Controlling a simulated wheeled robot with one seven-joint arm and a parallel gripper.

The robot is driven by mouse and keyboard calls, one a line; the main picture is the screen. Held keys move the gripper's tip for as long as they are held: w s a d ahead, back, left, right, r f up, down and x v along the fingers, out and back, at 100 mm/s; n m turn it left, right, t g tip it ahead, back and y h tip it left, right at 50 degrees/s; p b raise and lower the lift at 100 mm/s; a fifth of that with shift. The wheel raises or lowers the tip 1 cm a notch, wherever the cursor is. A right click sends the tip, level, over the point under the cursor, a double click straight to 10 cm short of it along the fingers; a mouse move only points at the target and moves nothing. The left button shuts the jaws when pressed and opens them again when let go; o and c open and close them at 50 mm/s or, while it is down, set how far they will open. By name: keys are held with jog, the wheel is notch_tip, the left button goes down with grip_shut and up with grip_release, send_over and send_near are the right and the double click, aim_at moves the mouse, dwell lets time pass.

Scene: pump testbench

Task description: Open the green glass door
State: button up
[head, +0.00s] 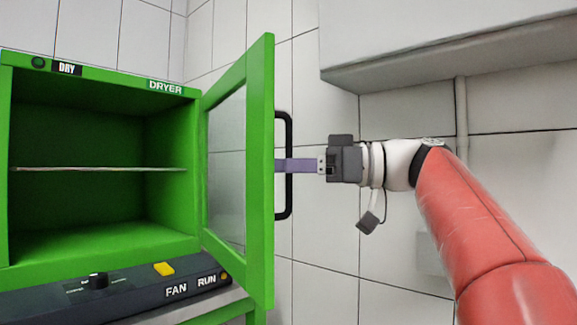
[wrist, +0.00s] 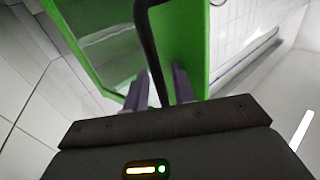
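The green glass door (head: 262,180) of the dryer stands wide open, swung out from the cabinet's right side. Its glass pane (head: 226,175) is seen at a slant. A black bar handle (head: 288,135) is on the door's outer face. My gripper (head: 283,166) is at the middle of the handle, its purple fingers reaching to the door's edge. In the wrist view the handle (wrist: 147,35) runs between the two spread fingers (wrist: 160,88), with a narrow gap visible, and the green door (wrist: 188,40) lies beyond.
The dryer cabinet (head: 75,242) is open, with one thin shelf (head: 100,169) and no items visible inside. A dark control panel (head: 130,289) with a knob and a yellow button is below. A grey overhead box (head: 430,50) and a vertical pipe (head: 461,110) are at the right wall.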

jog(key=s+d, duration=0.1)
jog(key=d, duration=0.6)
jog(key=shift+s+d, duration=0.15)
jog(key=shift+d, duration=0.2)
